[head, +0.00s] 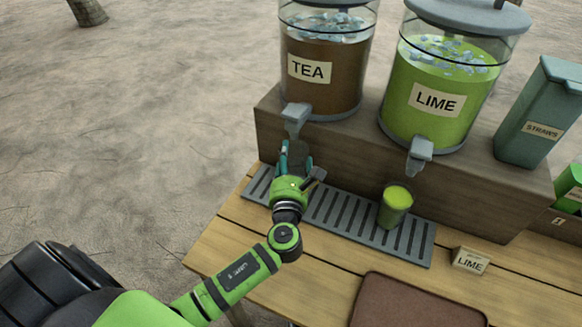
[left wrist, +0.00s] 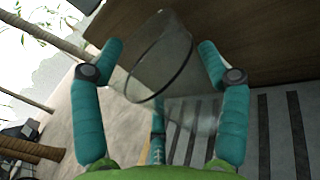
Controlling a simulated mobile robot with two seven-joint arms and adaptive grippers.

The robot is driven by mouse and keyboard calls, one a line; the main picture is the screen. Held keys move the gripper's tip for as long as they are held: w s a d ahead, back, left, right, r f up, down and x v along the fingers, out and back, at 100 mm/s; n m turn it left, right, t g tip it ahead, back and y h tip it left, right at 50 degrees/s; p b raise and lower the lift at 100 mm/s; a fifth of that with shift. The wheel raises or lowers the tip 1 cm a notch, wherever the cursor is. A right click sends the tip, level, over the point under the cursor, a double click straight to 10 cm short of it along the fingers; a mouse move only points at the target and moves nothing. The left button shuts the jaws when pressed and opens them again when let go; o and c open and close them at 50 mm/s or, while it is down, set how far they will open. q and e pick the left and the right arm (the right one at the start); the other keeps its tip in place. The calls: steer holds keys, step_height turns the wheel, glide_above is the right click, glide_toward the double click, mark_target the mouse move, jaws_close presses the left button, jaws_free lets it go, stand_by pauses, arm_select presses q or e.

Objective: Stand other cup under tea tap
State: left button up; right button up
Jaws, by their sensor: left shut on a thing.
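The tea dispenser (head: 325,70), filled with brown liquid, stands on the wooden riser with its grey tap (head: 294,117) facing front. My left gripper (head: 296,166) is just below this tap, over the left end of the slotted drip tray (head: 330,214). In the left wrist view the gripper (left wrist: 163,78) is shut on a clear, empty-looking cup (left wrist: 165,55), its teal fingers on either side. In the head view the cup is mostly hidden by the gripper. Whether its base touches the tray cannot be told. My right gripper is not in view.
A cup of green drink (head: 396,203) stands on the tray below the lime dispenser (head: 440,90) and its tap (head: 420,150).

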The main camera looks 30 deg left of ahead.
mark_target(291, 170)
arm_select(q)
steer(key=shift+w+a, duration=0.1)
steer(key=shift+w, duration=0.2)
steer(key=shift+f+b, duration=0.45)
steer(key=shift+f, duration=1.3)
steer(key=shift+f, duration=0.15)
steer(key=o, duration=1.3)
